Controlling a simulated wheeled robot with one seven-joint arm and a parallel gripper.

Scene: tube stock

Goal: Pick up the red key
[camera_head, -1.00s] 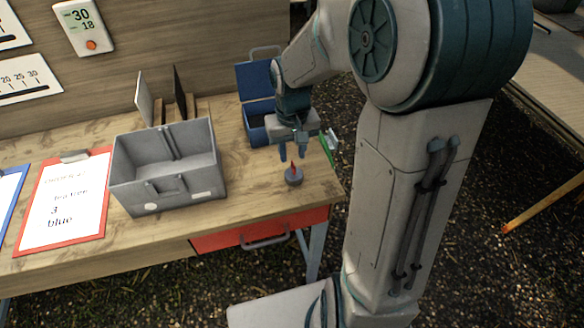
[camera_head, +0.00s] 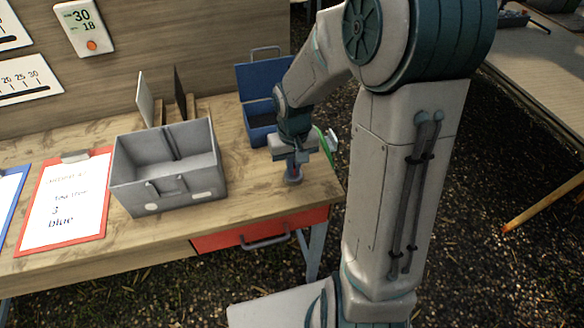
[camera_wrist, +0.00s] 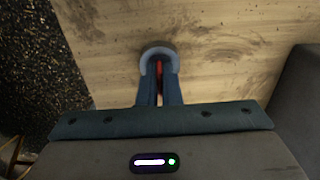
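The red key (camera_wrist: 159,69) stands upright in a small round blue-grey holder (camera_head: 293,180) near the right front of the wooden workbench. My gripper (camera_head: 294,170) points down over the holder. In the wrist view its two fingers (camera_wrist: 160,82) are close together, with the red key between them, so it looks shut on the key. The fingers hide most of the key in the head view. The holder's rim (camera_wrist: 158,51) curves around the far side of the fingertips, and the key appears still seated in it.
A grey open bin (camera_head: 168,190) stands left of my gripper. A blue open box (camera_head: 262,128) is behind it, and a green-edged object (camera_head: 330,139) lies to its right. A red clipboard (camera_head: 66,205) is at the left. The bench edge is close by.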

